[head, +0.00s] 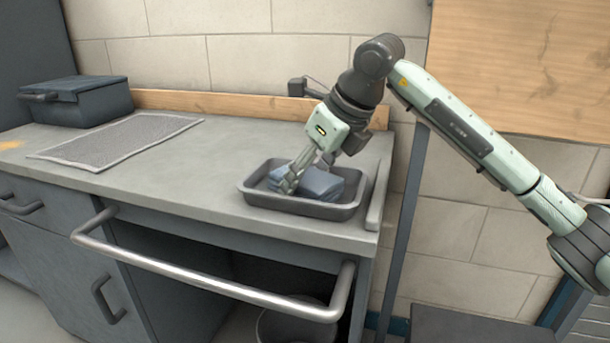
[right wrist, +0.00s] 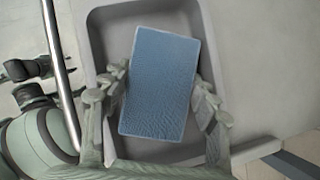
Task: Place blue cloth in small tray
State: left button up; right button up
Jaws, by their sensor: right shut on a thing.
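The blue cloth (head: 320,184) is a folded, rectangular pad inside the small grey tray (head: 306,209), which stands on the counter near its right end. My right gripper (head: 288,184) reaches down into the tray and is shut on the cloth. In the right wrist view the cloth (right wrist: 161,84) lies between the two fingers of my right gripper (right wrist: 158,108), over the tray (right wrist: 104,32) and slightly tilted to its sides. Whether the cloth touches the tray floor cannot be told. My left gripper is not in view.
A grey mesh mat (head: 122,140) lies on the counter's left part, with a dark blue box (head: 78,100) behind it. The counter (head: 215,165) between mat and tray is clear. A metal rail (head: 210,283) runs along the front. A raised strip (head: 379,196) borders the right end.

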aim_at(306, 175)
jog(key=shift+f, duration=0.1)
jog(key=o, duration=0.7)
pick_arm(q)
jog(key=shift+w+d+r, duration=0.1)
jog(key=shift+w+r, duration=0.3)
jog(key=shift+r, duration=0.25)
pick_arm(e)
jog(key=shift+o, duration=0.2)
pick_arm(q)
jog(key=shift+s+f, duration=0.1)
pick_arm(e)
jog(key=v, duration=0.3)
jog(key=shift+r, duration=0.35)
jog(key=v, duration=0.7)
jog(key=shift+s+d+r+b, duration=0.15)
jog(key=shift+r+b, duration=0.15)
jog(key=shift+r, duration=0.05)
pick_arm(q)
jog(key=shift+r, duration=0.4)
pick_arm(e)
jog(key=shift+s+d+r, duration=0.15)
jog(key=shift+d+r, duration=0.05)
jog(key=shift+r, duration=0.2)
